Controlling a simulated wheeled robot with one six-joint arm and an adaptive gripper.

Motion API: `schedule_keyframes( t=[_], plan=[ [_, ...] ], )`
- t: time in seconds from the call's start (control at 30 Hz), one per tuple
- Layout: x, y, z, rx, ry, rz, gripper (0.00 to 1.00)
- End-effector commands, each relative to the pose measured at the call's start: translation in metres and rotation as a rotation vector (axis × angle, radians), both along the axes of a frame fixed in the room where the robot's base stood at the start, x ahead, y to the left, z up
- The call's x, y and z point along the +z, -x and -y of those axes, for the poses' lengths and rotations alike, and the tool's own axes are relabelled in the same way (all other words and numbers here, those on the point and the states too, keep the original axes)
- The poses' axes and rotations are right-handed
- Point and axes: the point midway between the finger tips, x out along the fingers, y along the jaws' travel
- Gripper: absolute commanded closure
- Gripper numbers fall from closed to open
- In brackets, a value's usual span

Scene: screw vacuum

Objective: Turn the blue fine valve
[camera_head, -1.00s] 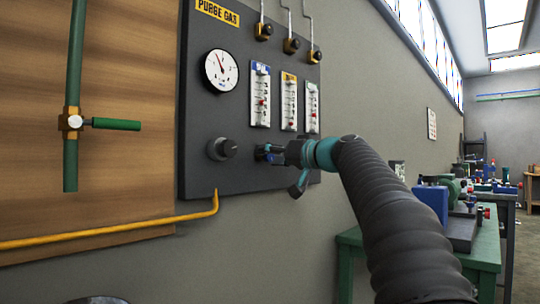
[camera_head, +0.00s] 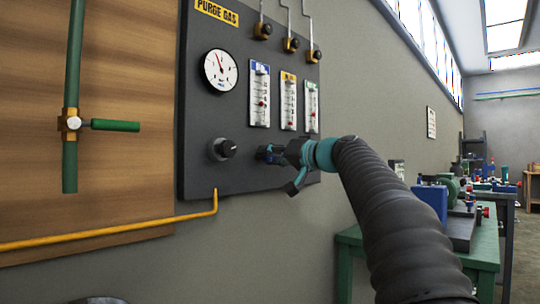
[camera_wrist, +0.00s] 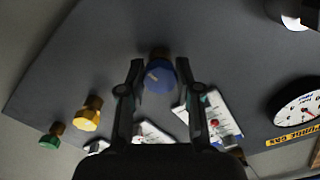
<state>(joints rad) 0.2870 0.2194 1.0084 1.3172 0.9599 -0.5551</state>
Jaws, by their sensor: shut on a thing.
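The blue fine valve (camera_wrist: 160,76) is a round blue knob with a pale mark on its face, on a brass stem on the dark panel. In the wrist view it sits between the two fingers of my gripper (camera_wrist: 160,68), which is shut on it. In the head view my gripper (camera_head: 274,153) reaches the panel from the right, just below the row of flowmeters. There it largely hides the blue knob; only a little blue shows at the fingertips.
A yellow knob (camera_wrist: 88,117) and a green knob (camera_wrist: 49,136) stand beside the blue one in the wrist view. A black knob (camera_head: 222,149) is left of my gripper. The round gauge (camera_head: 220,70) and the flowmeters (camera_head: 288,102) are above. A green workbench (camera_head: 484,246) stands at the right.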

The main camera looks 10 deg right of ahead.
Motion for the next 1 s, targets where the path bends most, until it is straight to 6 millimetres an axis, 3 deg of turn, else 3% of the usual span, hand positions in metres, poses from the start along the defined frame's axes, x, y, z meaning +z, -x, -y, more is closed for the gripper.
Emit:
schedule_keyframes(
  t=[0.6, 1.0],
  plan=[
    [0.002, -0.0001, 0.0001, 0.001, -0.455, -0.33, 1.0],
    [0.0007, -0.0001, 0.0005, 0.001, -0.654, -0.473, 1.0]
  ],
)
